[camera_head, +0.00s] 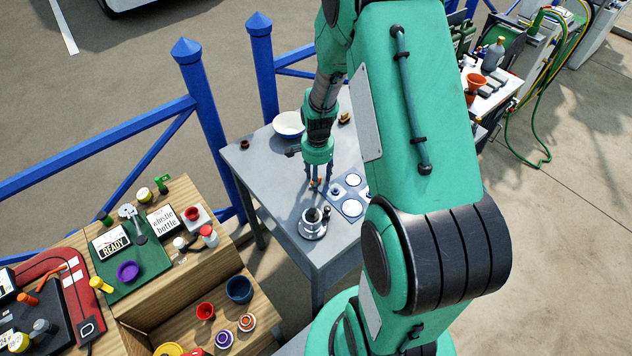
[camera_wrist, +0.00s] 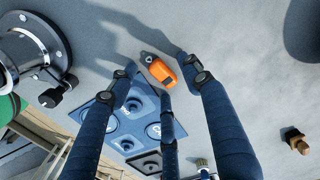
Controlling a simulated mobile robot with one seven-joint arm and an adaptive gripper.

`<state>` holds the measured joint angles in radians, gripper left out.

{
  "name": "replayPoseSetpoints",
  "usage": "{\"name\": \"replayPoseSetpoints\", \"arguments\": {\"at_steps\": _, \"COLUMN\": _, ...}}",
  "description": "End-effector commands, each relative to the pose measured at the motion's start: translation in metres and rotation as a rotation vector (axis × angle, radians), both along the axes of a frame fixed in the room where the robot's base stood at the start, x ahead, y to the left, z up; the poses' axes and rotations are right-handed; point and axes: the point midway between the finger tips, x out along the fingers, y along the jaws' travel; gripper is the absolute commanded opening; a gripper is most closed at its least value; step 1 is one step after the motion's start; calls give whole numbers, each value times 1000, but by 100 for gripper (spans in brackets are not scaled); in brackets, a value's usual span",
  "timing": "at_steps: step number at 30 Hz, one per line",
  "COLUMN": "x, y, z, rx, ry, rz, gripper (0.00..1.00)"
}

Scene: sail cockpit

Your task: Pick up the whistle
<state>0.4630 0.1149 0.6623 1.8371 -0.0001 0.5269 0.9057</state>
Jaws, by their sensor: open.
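The whistle (camera_wrist: 161,72) is small and orange, with a dark ring or loop at one end. It lies on the grey table (camera_wrist: 235,70). In the head view it shows only as a small orange spot (camera_head: 316,183) among my fingers. My gripper (camera_wrist: 160,84) has three dark blue fingers, spread open. In the wrist view their tips surround the whistle from the left, right and below, with gaps visible. In the head view my gripper (camera_head: 315,180) points down at the tabletop. I cannot tell how high the tips are.
A metal flanged fitting (camera_head: 312,224) stands near the table's front. A blue panel with round discs (camera_head: 352,207) lies right of my gripper. A white bowl (camera_head: 288,124) and a small brown piece (camera_wrist: 297,140) are also on the table. A cluttered wooden bench (camera_head: 185,275) stands left.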

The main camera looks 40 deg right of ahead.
Motion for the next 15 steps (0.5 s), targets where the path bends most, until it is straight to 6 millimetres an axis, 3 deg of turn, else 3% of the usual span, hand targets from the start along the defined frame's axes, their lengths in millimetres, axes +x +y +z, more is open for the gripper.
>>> {"name": "replayPoseSetpoints", "arguments": {"at_steps": 8, "x": 0, "y": 0, "z": 0, "rx": 0, "ry": 0, "rz": 0, "gripper": 47}}
{"name": "replayPoseSetpoints", "arguments": {"at_steps": 13, "x": 0, "y": 0, "z": 0, "rx": 0, "ry": 0, "rz": 0, "gripper": 13}}
{"name": "replayPoseSetpoints", "arguments": {"at_steps": 15, "x": 0, "y": 0, "z": 0, "rx": 0, "ry": 0, "rz": 0, "gripper": 8}}
